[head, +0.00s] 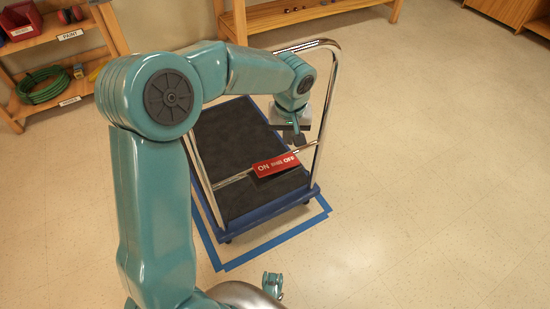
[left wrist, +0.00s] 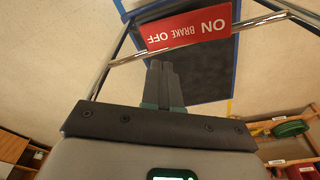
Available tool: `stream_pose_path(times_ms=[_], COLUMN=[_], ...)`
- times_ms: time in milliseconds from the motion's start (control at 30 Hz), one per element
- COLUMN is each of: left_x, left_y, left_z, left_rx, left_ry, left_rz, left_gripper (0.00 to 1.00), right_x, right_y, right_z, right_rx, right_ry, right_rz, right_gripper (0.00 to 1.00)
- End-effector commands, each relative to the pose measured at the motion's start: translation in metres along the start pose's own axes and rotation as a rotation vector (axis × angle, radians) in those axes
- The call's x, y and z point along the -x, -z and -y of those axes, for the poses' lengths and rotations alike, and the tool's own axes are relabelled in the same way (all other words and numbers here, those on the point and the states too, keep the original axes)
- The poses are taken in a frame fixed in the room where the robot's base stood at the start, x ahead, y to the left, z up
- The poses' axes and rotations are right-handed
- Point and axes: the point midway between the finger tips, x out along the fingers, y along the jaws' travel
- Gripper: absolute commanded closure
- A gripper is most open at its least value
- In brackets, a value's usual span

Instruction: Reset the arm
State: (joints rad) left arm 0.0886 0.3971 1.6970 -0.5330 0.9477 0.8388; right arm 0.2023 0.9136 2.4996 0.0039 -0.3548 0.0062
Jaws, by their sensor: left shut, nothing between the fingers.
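My left arm comes in from the left in the head view and reaches over a flatbed cart. My left gripper (head: 297,139) is above the cart, near the right post of its chrome handle. In the left wrist view the fingers of the left gripper (left wrist: 165,68) are together, with nothing between them. The red brake sign (head: 276,165), marked ON and OFF, is on the handle's crossbar, below and left of the gripper in the head view. It also shows in the left wrist view (left wrist: 188,27), just beyond the fingertips. My right gripper is not in view.
The cart (head: 237,190) has a dark deck with a blue edge and stands inside blue floor tape (head: 262,254). A wooden shelf (head: 88,50) with a green hose (head: 42,84) is at the back left. The tiled floor at the right is clear.

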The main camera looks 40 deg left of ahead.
Motion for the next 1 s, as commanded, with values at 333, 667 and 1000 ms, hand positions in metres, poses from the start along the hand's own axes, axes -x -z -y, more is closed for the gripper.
stream_pose_path(times_ms=[333, 667, 1000], left_x=[0.004, -0.012, -0.162], left_y=[0.001, -0.009, -0.169], left_z=[0.000, -0.007, -0.056], left_rx=[0.000, -0.032, -0.318], left_ry=[0.000, -0.018, -0.294], left_rz=[0.000, 0.024, 0.228], left_gripper=[1.00, 1.00, 1.00], right_x=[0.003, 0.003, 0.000], right_y=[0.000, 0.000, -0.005], right_z=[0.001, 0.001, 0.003], right_rx=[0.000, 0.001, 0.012], right_ry=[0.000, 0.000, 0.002], right_rz=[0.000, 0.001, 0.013], right_gripper=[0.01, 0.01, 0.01])
